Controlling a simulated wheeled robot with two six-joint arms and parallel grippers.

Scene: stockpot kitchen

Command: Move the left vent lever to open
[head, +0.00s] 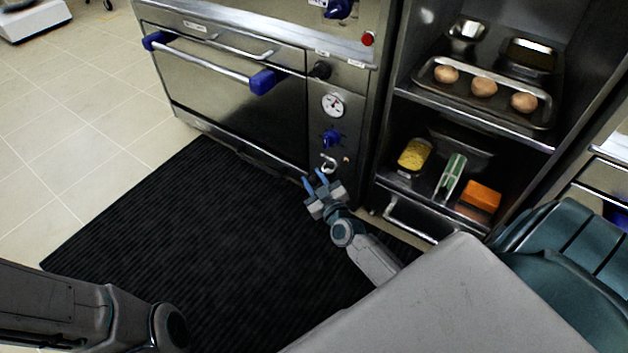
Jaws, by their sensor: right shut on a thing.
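A small bright metal lever (328,163), which I take for the left vent lever, sits low on the oven's control panel, below a blue knob (331,138). My right gripper (315,176) reaches up to it from below, its blue fingers at the lever's lower end. It is shut on the lever; the exact contact is small and partly hidden by the fingers. The lever's open and closed marks are too small to read. My left arm shows at the bottom left, but its gripper is out of view.
The oven door (235,95) with its blue-ended handle is left of the panel. A round gauge (333,104) sits above the knob. Shelves on the right hold a tray (432,84) with brown round items and an orange box (480,196). A black mat (190,240) covers the floor.

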